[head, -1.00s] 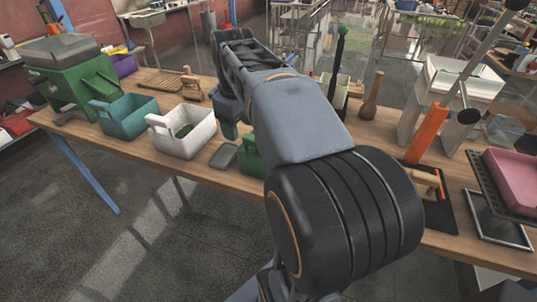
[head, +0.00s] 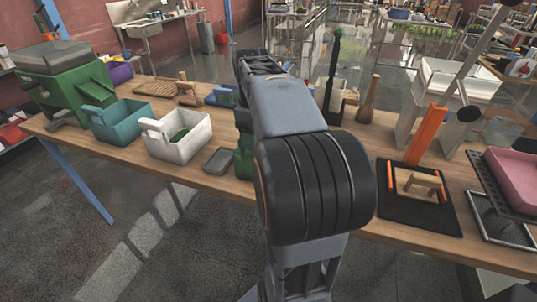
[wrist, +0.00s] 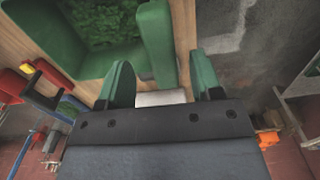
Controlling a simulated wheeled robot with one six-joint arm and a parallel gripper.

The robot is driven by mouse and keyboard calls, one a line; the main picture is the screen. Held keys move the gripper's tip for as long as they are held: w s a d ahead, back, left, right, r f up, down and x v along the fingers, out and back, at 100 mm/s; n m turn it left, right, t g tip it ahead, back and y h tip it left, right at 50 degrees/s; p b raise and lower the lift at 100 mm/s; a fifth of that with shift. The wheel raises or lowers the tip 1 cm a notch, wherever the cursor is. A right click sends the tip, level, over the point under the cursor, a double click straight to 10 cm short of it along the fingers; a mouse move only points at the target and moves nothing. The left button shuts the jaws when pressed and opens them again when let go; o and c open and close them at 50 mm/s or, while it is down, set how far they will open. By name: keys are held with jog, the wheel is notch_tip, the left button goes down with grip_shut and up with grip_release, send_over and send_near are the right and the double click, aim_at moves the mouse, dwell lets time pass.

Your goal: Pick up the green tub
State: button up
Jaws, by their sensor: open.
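The green tub (wrist: 157,40) fills the upper left of the wrist view, with green leafy-looking contents (wrist: 103,22). In the head view only a green sliver of it (head: 243,160) shows beside my arm, at the bench's front edge. My gripper (wrist: 161,62) is open, its two green fingers apart. A raised end wall or handle of the tub reaches down between the fingers in the wrist view. The left finger overlaps the tub's near side; I cannot tell whether either finger touches it. My arm hides the gripper in the head view.
A white tub (head: 178,148) with green contents and a teal tub (head: 118,122) stand to the left on the wooden bench (head: 225,122). A small grey dish (head: 219,160) lies close by. To the right are an orange post (head: 426,135) and a black mat (head: 420,215).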

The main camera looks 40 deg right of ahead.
jog(key=shift+s+a+f, duration=0.1)
jog(key=shift+a+f, duration=0.05)
jog(key=shift+f, duration=2.4)
jog(key=shift+c, duration=0.2)
grip_shut()
